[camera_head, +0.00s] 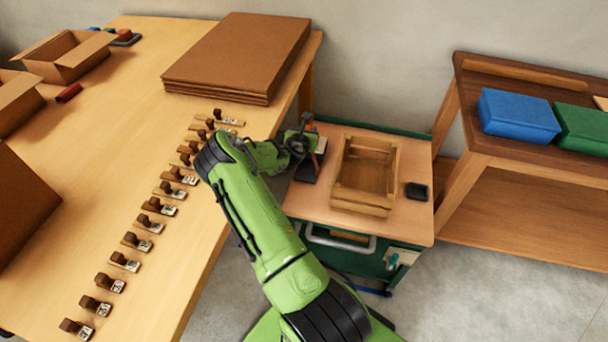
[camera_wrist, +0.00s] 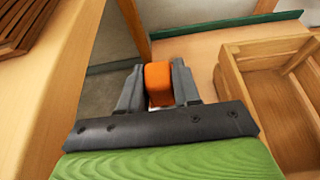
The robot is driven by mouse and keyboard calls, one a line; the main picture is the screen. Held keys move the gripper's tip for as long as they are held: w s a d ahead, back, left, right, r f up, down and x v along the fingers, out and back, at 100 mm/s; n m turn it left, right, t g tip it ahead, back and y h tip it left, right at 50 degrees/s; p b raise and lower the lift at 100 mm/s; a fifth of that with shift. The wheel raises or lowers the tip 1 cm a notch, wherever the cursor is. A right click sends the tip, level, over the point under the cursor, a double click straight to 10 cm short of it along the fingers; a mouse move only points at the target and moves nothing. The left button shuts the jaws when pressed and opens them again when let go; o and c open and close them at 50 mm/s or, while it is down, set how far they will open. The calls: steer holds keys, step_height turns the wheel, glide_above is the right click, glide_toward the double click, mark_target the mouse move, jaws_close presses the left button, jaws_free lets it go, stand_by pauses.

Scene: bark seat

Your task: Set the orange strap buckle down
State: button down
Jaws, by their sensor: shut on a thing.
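The orange strap buckle (camera_wrist: 158,82) is between the two grey fingers of my gripper (camera_wrist: 158,88) in the wrist view. The fingers are shut on it, one on each side. In the head view my gripper (camera_head: 305,140) is at the left part of the green cart's wooden top (camera_head: 318,213), left of the wooden crate. Only a small bit of orange shows there, and the arm hides part of it. I cannot tell whether the buckle touches the cart top.
An open wooden crate (camera_head: 363,209) stands on the cart, with a small black item (camera_head: 416,191) right of it. The long table (camera_head: 50,235) on the left holds a row of several tagged brown pieces and stacked cardboard (camera_head: 235,50). A bench with blue (camera_head: 518,115) and green boxes stands right.

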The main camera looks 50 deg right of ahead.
step_height(320, 180, down, 5)
steer(key=b, duration=0.2)
steer(key=shift+r+b, duration=0.1)
steer(key=shift+b, duration=0.3)
step_height(320, 180, down, 10)
steer(key=b, duration=0.4)
steer(key=shift+r, duration=0.15)
steer(key=c, duration=0.8)
jaws_free()
